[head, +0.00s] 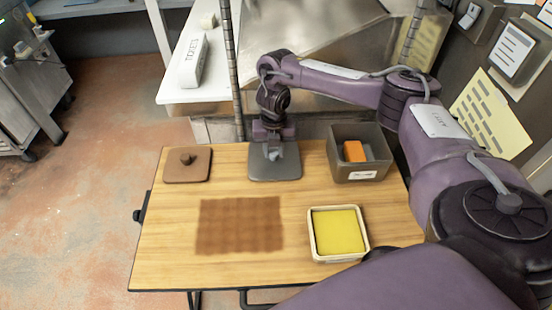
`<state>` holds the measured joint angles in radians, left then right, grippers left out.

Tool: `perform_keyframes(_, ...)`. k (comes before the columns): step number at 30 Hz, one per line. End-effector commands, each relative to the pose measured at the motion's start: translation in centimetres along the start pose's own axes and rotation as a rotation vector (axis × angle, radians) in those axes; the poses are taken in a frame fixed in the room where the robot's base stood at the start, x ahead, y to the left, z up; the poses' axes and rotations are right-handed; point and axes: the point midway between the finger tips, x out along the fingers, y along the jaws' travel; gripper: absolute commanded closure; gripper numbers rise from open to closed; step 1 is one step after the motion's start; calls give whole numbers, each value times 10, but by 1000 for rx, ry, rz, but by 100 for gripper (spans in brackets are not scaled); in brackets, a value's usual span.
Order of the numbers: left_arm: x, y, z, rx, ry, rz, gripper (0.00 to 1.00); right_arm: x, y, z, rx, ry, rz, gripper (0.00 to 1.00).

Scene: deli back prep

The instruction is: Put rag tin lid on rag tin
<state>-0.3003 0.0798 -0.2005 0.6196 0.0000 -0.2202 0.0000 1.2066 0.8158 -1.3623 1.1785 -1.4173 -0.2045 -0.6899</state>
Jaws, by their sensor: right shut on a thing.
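A flat grey square lid (288,170) with a pale knob lies at the back middle of the wooden table. My right gripper (274,150) points down over it and is shut on its knob; the lid looks level, at or very near the tabletop. A grey open square tin (350,176) with a small unreadable label stands just right of the lid, with an orange thing inside. A cream square tin (314,244) holding a yellow piece (338,232) stands at the front right. No label shows which tin is the rag tin. My left gripper is not in view.
A brown lid (188,167) with a knob lies at the table's back left. A brown checkered mat (240,225) lies mid-table. The wooden table (165,235) is bare at the front left. A white counter with a labelled white box (194,62) stands behind.

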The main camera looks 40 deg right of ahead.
Motion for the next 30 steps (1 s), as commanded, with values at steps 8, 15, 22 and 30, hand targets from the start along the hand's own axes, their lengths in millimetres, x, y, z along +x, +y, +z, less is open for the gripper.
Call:
perform_keyframes(8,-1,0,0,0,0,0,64,-1,0,0,0,0,0,100)
perform_keyframes(15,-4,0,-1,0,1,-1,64,-4,0,0,0,0,0,100)
perform_keyframes(22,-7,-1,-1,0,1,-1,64,-8,0,0,0,0,0,100)
perform_keyframes(30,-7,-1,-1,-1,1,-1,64,-8,0,0,0,0,0,100)
